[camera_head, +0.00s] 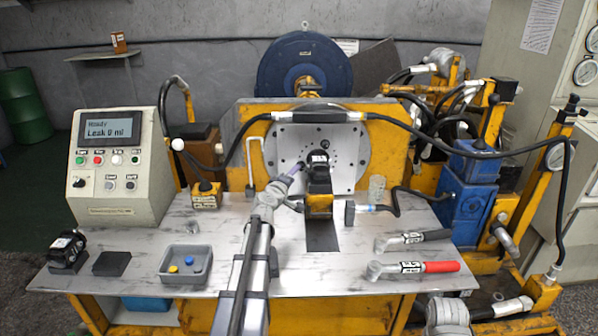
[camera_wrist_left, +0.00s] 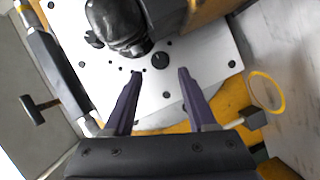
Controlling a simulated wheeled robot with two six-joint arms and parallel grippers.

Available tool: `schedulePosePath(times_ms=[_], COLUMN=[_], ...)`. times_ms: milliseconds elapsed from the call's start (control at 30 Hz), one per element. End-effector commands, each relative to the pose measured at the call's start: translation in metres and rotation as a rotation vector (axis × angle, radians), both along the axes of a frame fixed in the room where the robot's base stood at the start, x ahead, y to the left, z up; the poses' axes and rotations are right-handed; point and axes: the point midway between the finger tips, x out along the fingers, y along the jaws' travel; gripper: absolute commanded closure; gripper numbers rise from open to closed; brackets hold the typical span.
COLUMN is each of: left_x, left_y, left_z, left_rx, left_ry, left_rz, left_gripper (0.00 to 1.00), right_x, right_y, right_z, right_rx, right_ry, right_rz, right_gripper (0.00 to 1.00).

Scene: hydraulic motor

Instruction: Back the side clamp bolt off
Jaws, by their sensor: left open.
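The black hydraulic motor (camera_head: 318,175) sits against the pale round-holed plate (camera_head: 345,150), above a yellow clamp block (camera_head: 319,206). A dark block-like head (camera_head: 349,213) stands just right of the clamp block and looks like the side clamp bolt; I cannot tell how far it is threaded in. My left gripper (camera_head: 295,172) is left of the motor, in front of the plate. In the left wrist view its two purple fingers (camera_wrist_left: 155,75) are apart with nothing between them, and the motor (camera_wrist_left: 118,25) is beyond their tips. My right gripper is out of view.
A grey tray (camera_head: 186,279) with small caps, a black pad (camera_head: 112,264) and another black unit (camera_head: 67,252) are on the left. A black hose (camera_head: 405,129) arches overhead.

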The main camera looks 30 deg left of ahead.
Motion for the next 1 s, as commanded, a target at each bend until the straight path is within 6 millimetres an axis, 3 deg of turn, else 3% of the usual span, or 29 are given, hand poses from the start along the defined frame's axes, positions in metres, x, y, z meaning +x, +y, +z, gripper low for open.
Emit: schedulePosePath(times_ms=[300, 667, 1000], left_x=[0.050, 0.057, 0.057], left_y=[0.010, 0.010, 0.010], left_z=[-0.008, -0.008, -0.008], left_rx=[0.000, 0.000, 0.000], left_ry=[0.000, 0.000, 0.000], left_rz=[-0.001, 0.000, 0.000], left_gripper=[0.43, 0.43, 0.81], right_x=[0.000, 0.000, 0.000], right_y=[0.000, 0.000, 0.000], right_z=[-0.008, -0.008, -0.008], right_rx=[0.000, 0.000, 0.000], right_ry=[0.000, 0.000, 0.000], right_rz=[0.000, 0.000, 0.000], right_gripper=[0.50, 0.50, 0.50])
